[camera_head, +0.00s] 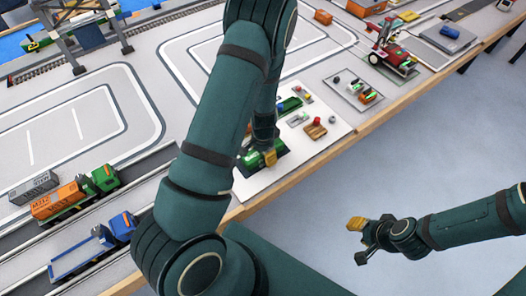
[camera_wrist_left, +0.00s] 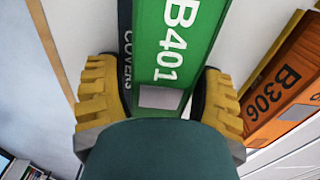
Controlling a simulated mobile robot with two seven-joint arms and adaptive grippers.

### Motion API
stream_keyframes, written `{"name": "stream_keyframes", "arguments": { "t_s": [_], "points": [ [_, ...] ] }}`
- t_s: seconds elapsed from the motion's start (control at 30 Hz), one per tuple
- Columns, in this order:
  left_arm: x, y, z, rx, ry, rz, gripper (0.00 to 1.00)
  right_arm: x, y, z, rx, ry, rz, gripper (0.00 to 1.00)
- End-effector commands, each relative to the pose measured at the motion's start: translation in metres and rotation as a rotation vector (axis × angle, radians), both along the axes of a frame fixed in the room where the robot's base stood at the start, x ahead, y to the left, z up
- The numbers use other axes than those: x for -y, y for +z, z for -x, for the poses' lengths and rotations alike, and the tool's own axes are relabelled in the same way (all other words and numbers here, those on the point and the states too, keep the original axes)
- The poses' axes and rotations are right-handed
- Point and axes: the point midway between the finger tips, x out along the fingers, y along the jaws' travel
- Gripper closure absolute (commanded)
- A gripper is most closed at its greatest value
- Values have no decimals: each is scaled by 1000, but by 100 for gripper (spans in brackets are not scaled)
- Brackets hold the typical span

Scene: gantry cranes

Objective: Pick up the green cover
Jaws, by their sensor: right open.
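The green cover (camera_wrist_left: 175,50), marked B401, lies between the two yellow fingers of my left gripper (camera_wrist_left: 160,100) in the left wrist view. A dark strip lettered COVERS (camera_wrist_left: 125,40) runs along its left side. The fingers flank the cover closely; I cannot tell whether they press on it. In the head view my left gripper (camera_head: 262,158) is low over the near end of the white board, with a green piece (camera_head: 250,160) showing beside it. My left arm hides part of that area. My right gripper (camera_head: 358,240) is open and empty over the floor beyond the table edge.
An orange block marked B306 (camera_wrist_left: 285,85) lies right of the cover. Small parts lie on the white board (camera_head: 325,105) and a grey tray (camera_head: 353,90). A red vehicle (camera_head: 392,55) stands farther back. Trucks (camera_head: 75,195) and a blue trailer (camera_head: 90,248) stand at left.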

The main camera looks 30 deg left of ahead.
Motion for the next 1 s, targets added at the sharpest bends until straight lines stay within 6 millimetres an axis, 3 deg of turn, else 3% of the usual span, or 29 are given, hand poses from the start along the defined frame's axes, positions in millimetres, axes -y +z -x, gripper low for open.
{"name": "stream_keyframes", "arguments": {
  "t_s": [0.03, 0.13, 0.47, 1.0],
  "points": [
    [0, 0, 0, 0, 0, 0, 55, 0, 0, 0, 0, 0, 0, 63],
    [0, 0, 0, 0, 0, 0, 89, 0, 0, 0, 0, 0, 0, 63],
    [0, 4, -1, 1, -1, -1, 89, 0, 1, 0, 1, 0, 0, 63],
    [0, 91, -1, 2, -2, 1, 89, 1, 22, -5, 11, -8, 1, 63]
  ]
}}
